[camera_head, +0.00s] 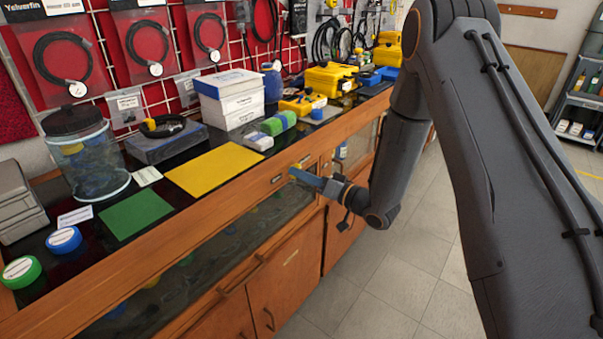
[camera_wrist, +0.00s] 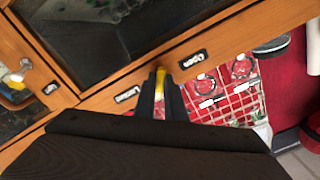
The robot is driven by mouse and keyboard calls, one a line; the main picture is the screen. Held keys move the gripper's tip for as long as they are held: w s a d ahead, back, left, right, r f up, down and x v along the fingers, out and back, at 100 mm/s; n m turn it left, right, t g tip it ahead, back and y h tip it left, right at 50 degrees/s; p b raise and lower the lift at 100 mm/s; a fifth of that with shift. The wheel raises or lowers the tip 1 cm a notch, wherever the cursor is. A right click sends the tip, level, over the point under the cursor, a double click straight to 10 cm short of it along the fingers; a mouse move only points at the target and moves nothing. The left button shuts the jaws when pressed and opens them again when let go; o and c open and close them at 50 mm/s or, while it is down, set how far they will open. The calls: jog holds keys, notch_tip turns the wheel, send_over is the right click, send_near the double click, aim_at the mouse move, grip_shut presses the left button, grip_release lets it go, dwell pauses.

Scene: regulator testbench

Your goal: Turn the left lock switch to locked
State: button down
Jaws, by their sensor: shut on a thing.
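The wooden cabinet's front rail (camera_head: 235,204) carries the lock switch, a narrow yellow lever (camera_wrist: 160,78) in the wrist view. My gripper (camera_wrist: 160,96) is shut on this lever, with one dark finger on each side of it. An "Open" label (camera_wrist: 194,60) lies to the right of the lever and another label (camera_wrist: 127,95) to its left, its text hard to read. The lever points roughly upright in the wrist view. In the head view my gripper (camera_head: 303,176) is at the rail; the fingers mostly hide the switch there.
The countertop above holds a yellow mat (camera_head: 215,169), a green mat (camera_head: 135,213), a glass jar (camera_head: 86,160) and white boxes (camera_head: 230,99). Glass panels and wooden doors (camera_head: 285,279) lie below the rail. The tiled floor (camera_head: 375,290) in front is clear.

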jog(key=shift+m, duration=0.6)
jog(key=c, duration=1.8)
grip_release()
jog(key=shift+b+v, duration=0.4)
jog(key=shift+v, duration=3.55)
